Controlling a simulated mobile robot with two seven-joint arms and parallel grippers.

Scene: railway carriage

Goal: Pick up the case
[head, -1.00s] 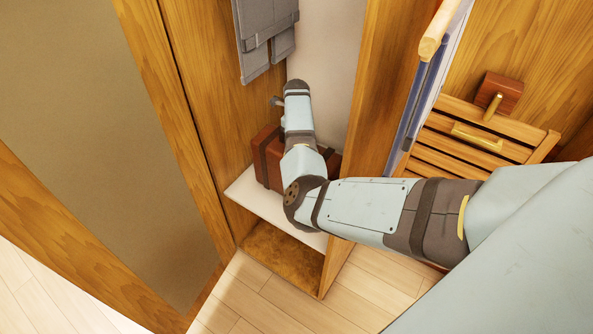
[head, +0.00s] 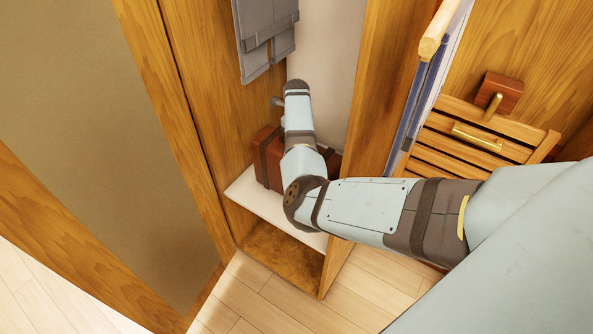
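The brown case (head: 267,160) with dark straps stands on the white shelf (head: 246,197) inside a narrow wooden compartment. My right arm comes in from the right and reaches into the compartment. Its forearm and wrist cover the middle of the case, and a small piece shows to the right of the arm. My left gripper is not in view.
Grey clothing (head: 265,35) hangs above the case. A wooden partition (head: 375,100) bounds the compartment on the right. Beyond it are a slatted wooden seat (head: 470,155) and a wood block with a brass handle (head: 499,94). The floor (head: 255,295) in front is clear.

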